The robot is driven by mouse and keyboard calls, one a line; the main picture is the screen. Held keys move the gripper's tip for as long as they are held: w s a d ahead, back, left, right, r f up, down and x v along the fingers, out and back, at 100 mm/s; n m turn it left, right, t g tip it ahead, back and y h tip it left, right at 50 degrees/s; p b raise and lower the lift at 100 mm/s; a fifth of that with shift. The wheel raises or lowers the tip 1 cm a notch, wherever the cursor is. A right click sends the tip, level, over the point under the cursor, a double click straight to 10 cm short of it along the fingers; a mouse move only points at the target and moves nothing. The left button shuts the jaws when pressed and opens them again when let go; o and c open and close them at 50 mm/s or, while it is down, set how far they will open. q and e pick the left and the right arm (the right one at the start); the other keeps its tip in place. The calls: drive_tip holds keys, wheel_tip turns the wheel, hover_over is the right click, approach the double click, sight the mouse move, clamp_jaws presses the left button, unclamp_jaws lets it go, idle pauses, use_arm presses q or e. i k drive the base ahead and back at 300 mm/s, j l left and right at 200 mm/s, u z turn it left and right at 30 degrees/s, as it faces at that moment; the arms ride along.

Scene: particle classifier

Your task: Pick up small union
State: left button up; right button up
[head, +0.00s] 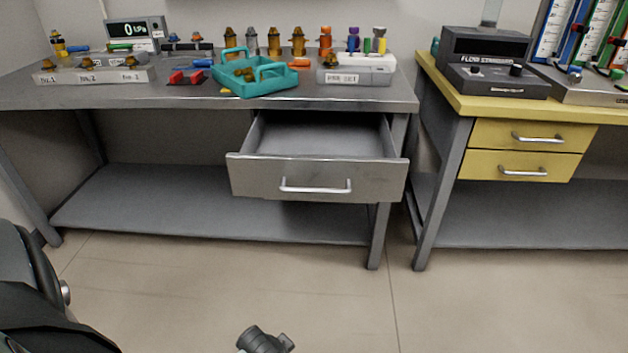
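I cannot tell which fitting is the small union. Several small brass-coloured fittings are on the grey metal workbench (200,97). Some lie in a teal carrying tray (262,88) with handles, near the middle of the bench. Others sit on a long grey block (105,77) with labels at the left. Taller brass pieces (298,42) stand in a row at the back. One brass piece (331,61) is on a labelled grey box (357,75) at the right. Neither gripper shows clearly; only dark and grey parts of mine show at the lower left and bottom centre.
The bench's grey drawer (318,180) is pulled open below the tray and looks empty. A display reading 0 (134,31) stands at the back left. A yellow-topped bench (480,104) with two shut drawers stands at the right. The floor (250,285) in front is clear.

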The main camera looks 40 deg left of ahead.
sight(237, 73)
drive_tip(key=u, duration=1.5)
drive_tip(key=j+z, duration=0.2)
drive_tip(key=z, duration=1.15)
drive_tip(key=j+z, duration=0.3)
drive_tip(key=k+j+z, duration=0.1)
drive_tip(key=j+z, duration=0.2)
drive_tip(key=k+j+z, duration=0.15)
drive_tip(key=j+z, duration=0.2)
drive_tip(key=k+j+z, duration=0.25)
drive_tip(key=j, duration=0.25)
drive_tip(key=k+j+z, duration=0.35)
drive_tip(key=k+j, duration=0.8)
drive_tip(key=j, duration=0.1)
